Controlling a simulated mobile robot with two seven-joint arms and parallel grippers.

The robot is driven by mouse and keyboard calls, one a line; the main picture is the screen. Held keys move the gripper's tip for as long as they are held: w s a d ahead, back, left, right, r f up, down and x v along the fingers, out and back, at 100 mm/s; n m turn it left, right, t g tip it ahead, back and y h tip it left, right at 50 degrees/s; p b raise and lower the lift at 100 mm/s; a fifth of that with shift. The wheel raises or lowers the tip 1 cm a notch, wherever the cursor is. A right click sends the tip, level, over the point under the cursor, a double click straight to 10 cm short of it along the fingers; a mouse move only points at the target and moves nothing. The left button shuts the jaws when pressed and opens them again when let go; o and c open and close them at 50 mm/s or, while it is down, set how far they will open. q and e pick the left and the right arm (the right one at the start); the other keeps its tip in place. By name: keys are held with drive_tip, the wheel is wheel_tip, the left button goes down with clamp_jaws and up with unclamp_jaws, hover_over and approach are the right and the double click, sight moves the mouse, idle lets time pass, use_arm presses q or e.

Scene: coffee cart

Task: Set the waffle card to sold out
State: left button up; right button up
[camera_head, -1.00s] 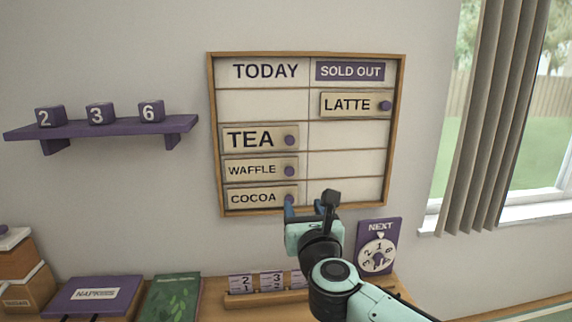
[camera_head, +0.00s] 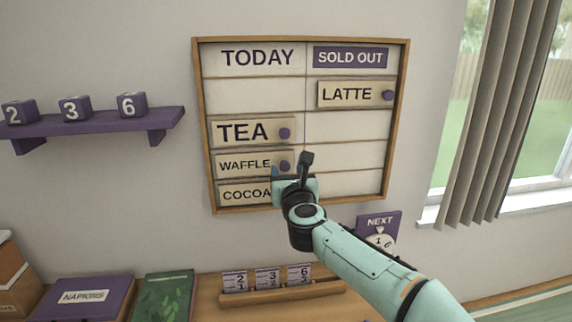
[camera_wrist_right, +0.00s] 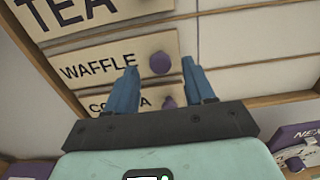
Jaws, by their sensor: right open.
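The waffle card (camera_head: 243,163) sits in the TODAY column of the wooden-framed board (camera_head: 403,120), between the tea card (camera_head: 245,131) and the cocoa card (camera_head: 240,194). Its round purple knob (camera_head: 285,166) is at its right end. The SOLD OUT column (camera_head: 350,57) holds the latte card (camera_head: 343,94) in its top row; the rows below it are bare. My right gripper (camera_wrist_right: 163,88) is open, with its blue fingers just below and either side of the waffle knob (camera_wrist_right: 160,62) in the right wrist view. It holds nothing. My left gripper is not in view.
A purple shelf (camera_head: 100,128) with number blocks is on the wall at left. Below the board are a card rack (camera_head: 285,291), a NEXT dial (camera_head: 378,224) partly behind my arm, a green book (camera_head: 165,297) and a napkins box (camera_head: 85,297).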

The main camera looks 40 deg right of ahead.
sight(285, 166)
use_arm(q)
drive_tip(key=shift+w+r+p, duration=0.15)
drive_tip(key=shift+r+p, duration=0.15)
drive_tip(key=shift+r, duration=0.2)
use_arm(e)
drive_tip(key=shift+x, duration=1.5)
clamp_jaws()
drive_tip(key=shift+s+d, duration=0.1)
